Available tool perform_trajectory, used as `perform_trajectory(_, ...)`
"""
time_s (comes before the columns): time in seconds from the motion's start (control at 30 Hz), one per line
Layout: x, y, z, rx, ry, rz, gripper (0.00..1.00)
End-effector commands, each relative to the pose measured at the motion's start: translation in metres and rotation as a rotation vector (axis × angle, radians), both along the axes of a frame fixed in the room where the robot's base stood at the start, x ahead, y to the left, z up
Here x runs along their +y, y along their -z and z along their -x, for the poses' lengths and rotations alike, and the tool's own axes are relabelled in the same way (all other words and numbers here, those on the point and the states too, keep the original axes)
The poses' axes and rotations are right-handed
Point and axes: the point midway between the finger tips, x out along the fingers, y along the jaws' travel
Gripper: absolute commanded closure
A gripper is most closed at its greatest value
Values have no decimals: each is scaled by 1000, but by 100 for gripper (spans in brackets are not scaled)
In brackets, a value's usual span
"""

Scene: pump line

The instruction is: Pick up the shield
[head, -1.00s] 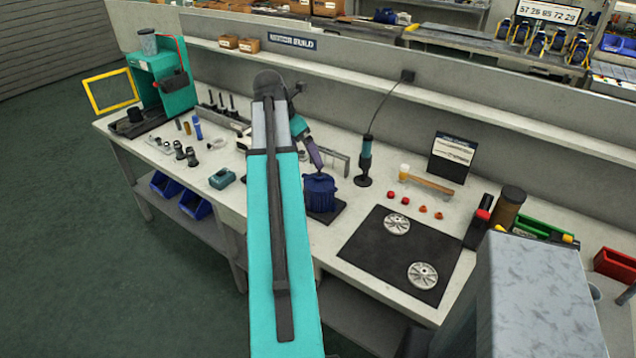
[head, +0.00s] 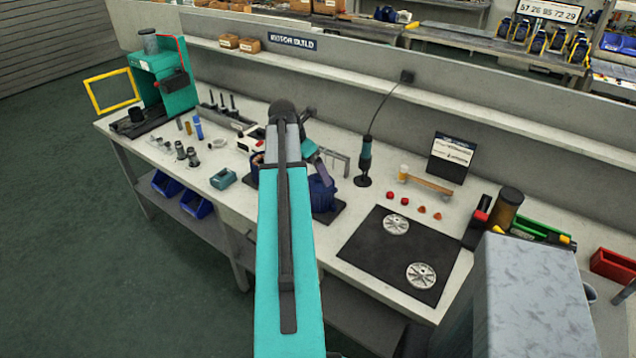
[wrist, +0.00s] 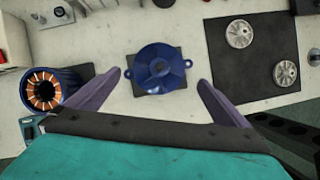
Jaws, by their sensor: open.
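Two grey spoked discs, which look like the shields, lie flat and apart on a black mat (head: 375,256). The far disc (head: 396,225) and the near disc (head: 421,275) also show in the wrist view at top right, as an upper disc (wrist: 240,34) and a lower disc (wrist: 286,73). My gripper (wrist: 160,76) is open and empty, its purple fingers spread to either side of a blue housing (wrist: 160,68) with two side lugs. The discs are right of the fingers. In the head view my arm partly hides the blue housing (head: 322,192) and the gripper.
A stator with copper windings (wrist: 43,91) is left of the fingers. Red and orange caps (head: 405,202) and a wooden-handled mallet (head: 426,184) lie behind the mat. A corded tool (head: 364,160) stands upright behind the blue housing. A dark cylinder (head: 506,209) stands right of the mat.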

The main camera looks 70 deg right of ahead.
Motion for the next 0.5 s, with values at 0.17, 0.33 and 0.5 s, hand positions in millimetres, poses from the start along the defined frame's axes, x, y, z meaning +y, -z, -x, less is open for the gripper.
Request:
perform_trajectory(0.17,-1,2,0,0,0,0,0)
perform_trajectory(0.33,-1,2,0,0,0,0,0)
perform_trajectory(0.5,-2,4,1,0,0,0,0)
